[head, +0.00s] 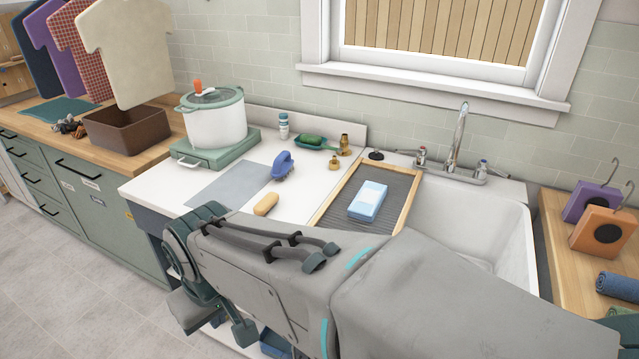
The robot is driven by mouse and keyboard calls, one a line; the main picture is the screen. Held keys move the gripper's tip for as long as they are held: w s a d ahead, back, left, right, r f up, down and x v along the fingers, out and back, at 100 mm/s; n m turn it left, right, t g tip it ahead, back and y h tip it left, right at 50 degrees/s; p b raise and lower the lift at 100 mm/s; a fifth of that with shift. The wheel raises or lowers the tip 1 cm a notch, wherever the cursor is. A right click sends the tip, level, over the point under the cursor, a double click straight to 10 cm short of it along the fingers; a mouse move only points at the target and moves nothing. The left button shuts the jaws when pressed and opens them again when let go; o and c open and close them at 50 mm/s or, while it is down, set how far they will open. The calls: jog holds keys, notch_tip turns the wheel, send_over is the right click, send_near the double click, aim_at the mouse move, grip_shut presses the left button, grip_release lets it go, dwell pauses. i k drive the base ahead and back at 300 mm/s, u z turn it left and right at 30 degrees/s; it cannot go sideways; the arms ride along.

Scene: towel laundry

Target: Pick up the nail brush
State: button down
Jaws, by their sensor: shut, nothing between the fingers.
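The nail brush seems to be the blue piece with an arched handle (283,164) on the white counter. It lies at the right edge of a flat grey mat (228,184), and its underside is hard to make out. My arm reaches across the front of the view, its bent joint left of and nearer than the brush. I cannot make out my gripper's fingertips; they seem hidden below or behind my arm. No part of my arm visibly touches the brush.
A tan bar (266,204) lies in front of the brush. A white pot (216,122) stands behind left, a green soap dish (314,143) and brass pieces (340,150) behind right. A wood-framed ribbed board (403,203) holding a blue-white block (369,200) adjoins the sink (510,222).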

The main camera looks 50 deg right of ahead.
aim_at(262, 206)
jog(key=u, duration=0.6)
jog(key=i, duration=1)
jog(key=z, duration=1.85)
